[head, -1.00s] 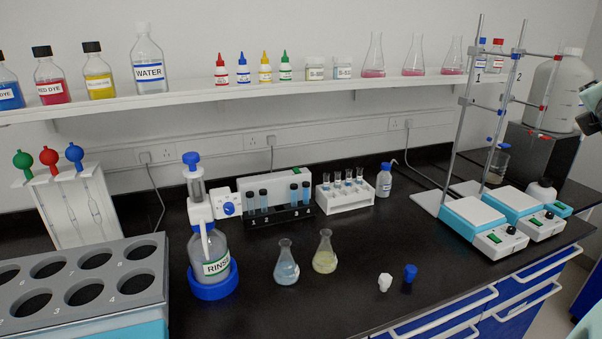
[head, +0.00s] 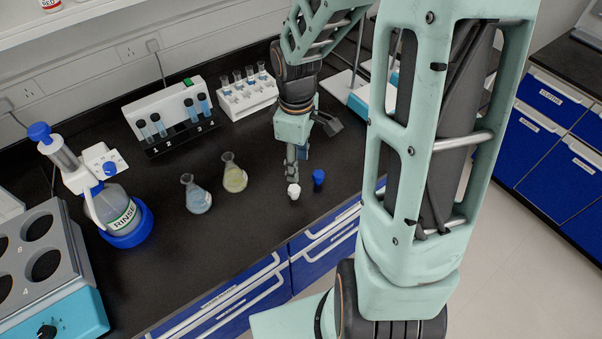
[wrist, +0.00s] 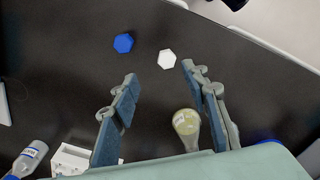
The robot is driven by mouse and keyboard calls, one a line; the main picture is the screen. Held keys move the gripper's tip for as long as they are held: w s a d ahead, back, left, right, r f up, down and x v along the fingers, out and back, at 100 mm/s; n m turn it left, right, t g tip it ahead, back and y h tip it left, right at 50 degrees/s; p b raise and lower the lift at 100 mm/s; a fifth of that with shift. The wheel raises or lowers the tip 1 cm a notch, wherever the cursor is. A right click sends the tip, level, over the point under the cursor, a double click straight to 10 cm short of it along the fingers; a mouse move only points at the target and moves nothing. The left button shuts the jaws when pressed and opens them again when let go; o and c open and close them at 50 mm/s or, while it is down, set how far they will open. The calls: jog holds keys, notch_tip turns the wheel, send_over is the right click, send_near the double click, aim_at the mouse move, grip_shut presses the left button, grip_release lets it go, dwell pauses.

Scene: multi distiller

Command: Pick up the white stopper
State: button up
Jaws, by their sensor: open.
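The white stopper (head: 293,191) stands on the black bench near its front edge. In the wrist view the white stopper (wrist: 167,59) lies beyond the fingertips, a little right of the middle of the gap. A blue stopper (head: 318,177) stands just to its right in the head view; it also shows in the wrist view (wrist: 123,43), to the left of the white one. My gripper (head: 294,170) points down above and slightly behind the white stopper. In the wrist view my gripper (wrist: 158,72) has its fingers wide apart with nothing between them.
A flask with yellow liquid (head: 234,176) and one with blue liquid (head: 197,196) stand left of my gripper. A rinse bottle (head: 118,212), a vial block (head: 175,118) and a white tube rack (head: 246,98) stand further off. The bench around the stoppers is clear.

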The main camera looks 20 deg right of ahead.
send_over(296, 188)
notch_tip(296, 188, down, 5)
jog(key=shift+s+r, duration=0.1)
jog(key=shift+a+f, duration=0.1)
jog(key=shift+f, duration=2.9)
jog(key=shift+c, duration=0.6)
jog(key=c, duration=0.7)
